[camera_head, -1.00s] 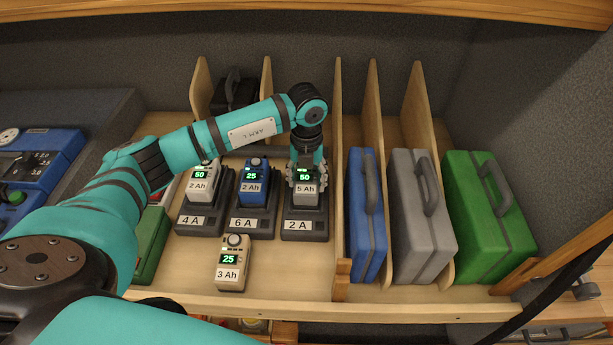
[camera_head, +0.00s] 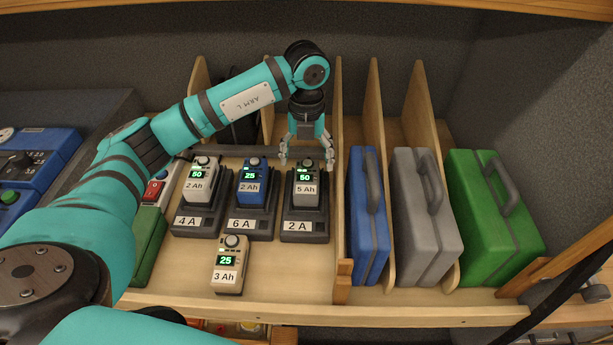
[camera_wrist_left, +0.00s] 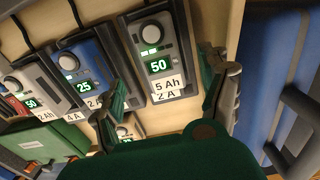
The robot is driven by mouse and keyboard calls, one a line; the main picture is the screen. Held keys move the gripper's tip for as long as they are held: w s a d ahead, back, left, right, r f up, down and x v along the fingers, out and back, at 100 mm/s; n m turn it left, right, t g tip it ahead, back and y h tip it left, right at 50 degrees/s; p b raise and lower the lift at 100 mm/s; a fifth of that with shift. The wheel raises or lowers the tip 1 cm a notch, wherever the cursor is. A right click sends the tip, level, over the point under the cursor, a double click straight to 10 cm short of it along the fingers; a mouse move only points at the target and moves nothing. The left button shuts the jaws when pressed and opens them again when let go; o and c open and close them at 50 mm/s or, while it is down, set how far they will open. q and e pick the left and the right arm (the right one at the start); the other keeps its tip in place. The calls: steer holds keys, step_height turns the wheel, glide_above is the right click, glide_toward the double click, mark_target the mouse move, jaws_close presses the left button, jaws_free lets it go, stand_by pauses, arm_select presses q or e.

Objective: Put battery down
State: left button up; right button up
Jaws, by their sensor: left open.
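The grey battery marked 5 Ah (camera_head: 306,182), its display reading 50, sits in the dark charger marked 2 A (camera_head: 304,228). It also shows in the left wrist view (camera_wrist_left: 157,58). My left gripper (camera_head: 306,165) is open and empty, raised just above and behind this battery, apart from it. In the left wrist view its fingers (camera_wrist_left: 165,100) are spread on either side of the battery. A grey 2 Ah battery (camera_head: 201,180) sits in the 4 A charger (camera_head: 196,223), and a blue 2 Ah battery (camera_head: 250,183) in the 6 A charger (camera_head: 247,226). My right gripper is not in view.
A beige 3 Ah battery (camera_head: 230,264) stands on the shelf in front of the chargers. Wooden dividers (camera_head: 338,170) rise at the right, with blue (camera_head: 368,220), grey (camera_head: 424,220) and green (camera_head: 492,215) cases between them. The shelf right of the 3 Ah battery is clear.

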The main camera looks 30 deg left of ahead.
mark_target(306, 176)
arm_select(q)
step_height(306, 176, up, 5)
steer(key=shift+b, duration=0.55)
steer(key=shift+f, duration=0.1)
